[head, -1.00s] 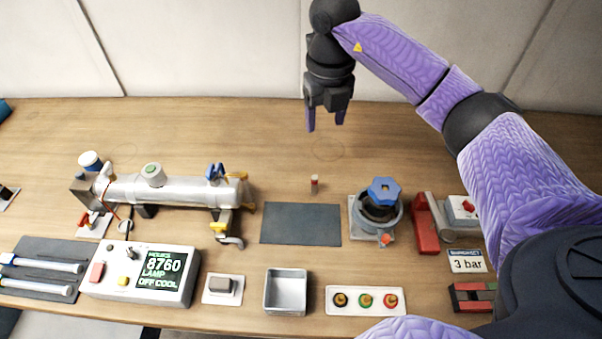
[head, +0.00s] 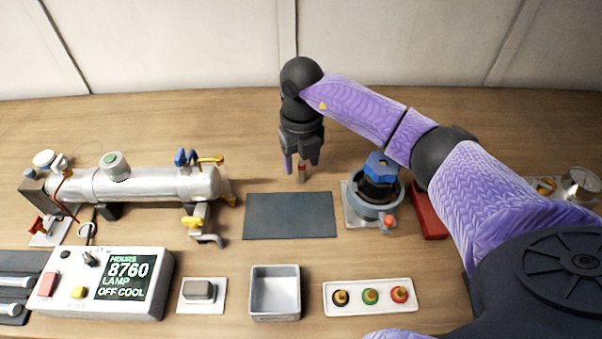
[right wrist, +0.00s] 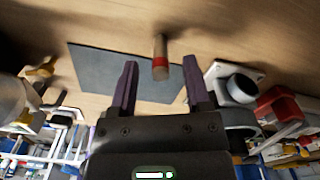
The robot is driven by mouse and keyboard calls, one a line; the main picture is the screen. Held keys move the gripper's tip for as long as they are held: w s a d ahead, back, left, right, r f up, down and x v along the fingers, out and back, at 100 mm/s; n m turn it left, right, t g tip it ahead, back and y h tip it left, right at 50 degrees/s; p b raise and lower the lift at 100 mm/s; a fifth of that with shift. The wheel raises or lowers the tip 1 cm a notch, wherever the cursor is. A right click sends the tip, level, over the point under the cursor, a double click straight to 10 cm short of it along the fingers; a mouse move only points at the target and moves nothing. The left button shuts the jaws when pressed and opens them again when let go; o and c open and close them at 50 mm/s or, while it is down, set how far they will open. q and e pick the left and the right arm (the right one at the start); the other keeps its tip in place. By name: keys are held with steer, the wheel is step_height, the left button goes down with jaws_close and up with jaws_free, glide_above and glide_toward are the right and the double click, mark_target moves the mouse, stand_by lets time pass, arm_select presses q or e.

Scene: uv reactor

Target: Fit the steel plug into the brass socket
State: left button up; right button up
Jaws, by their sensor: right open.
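A small upright cylinder with a steel-coloured body and a red band (head: 302,174) stands on the wooden table behind the dark mat. It looks like the steel plug and also shows in the right wrist view (right wrist: 160,48). My right gripper (head: 301,161) is open above and around it. In the right wrist view the cylinder appears between the spread fingers (right wrist: 160,70), with a gap on both sides. I cannot tell which part is the brass socket; small brass-coloured centres show in the black, green and red rings (head: 370,297). My left gripper is out of view.
A dark mat (head: 290,217) lies in front of the cylinder. A steel reactor tube (head: 150,184) stands left, and a blue-topped housing (head: 377,206) right. A display box (head: 105,284), grey tray (head: 275,308) and white ring plate (head: 368,311) line the front.

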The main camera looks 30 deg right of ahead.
steer(key=shift+f, duration=0.5)
steer(key=shift+r, duration=0.1)
steer(key=shift+c, duration=0.4)
jaws_close()
